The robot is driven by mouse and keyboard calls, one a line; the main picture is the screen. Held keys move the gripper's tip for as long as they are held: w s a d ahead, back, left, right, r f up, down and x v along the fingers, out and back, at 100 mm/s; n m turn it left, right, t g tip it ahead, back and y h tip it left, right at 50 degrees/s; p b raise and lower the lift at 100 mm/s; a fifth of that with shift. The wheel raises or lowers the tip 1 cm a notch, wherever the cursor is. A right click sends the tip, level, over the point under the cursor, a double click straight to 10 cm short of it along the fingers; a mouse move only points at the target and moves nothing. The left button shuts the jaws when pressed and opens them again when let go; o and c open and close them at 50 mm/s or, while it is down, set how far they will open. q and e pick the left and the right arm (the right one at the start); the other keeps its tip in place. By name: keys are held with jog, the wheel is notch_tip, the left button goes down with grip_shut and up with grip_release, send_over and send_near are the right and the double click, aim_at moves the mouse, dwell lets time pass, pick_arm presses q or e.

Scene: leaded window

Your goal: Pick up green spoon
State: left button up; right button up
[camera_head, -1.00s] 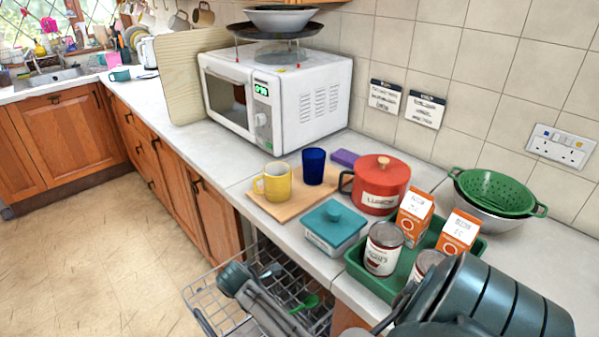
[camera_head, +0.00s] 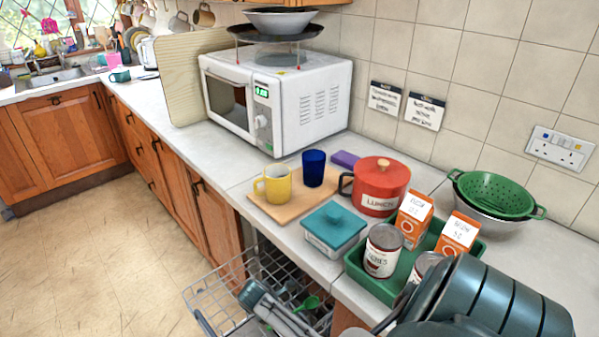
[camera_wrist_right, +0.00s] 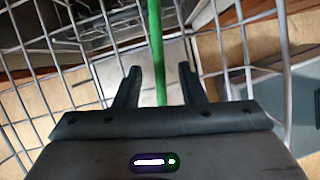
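The green spoon (camera_head: 308,304) is in the wire rack (camera_head: 203,294) below the counter, at the bottom of the head view. Its green handle (camera_wrist_right: 157,50) runs upright through the right wrist view. My right gripper (camera_wrist_right: 160,88) is open, with one finger on each side of the handle. Clear gaps show between the handle and both fingers. In the head view, a teal and grey shape (camera_head: 258,296) in the rack, beside the spoon, appears to be this gripper; its fingertips are hard to make out. My left gripper is not in view.
Rack wires (camera_wrist_right: 282,60) surround the right gripper. The counter above holds a yellow mug (camera_head: 273,184), a blue cup (camera_head: 313,168), a teal-lidded box (camera_head: 334,228), a red pot (camera_head: 379,186) and a green tray (camera_head: 368,284). Dark teal rounded shapes block the lower right.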

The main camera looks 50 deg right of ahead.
grip_shut()
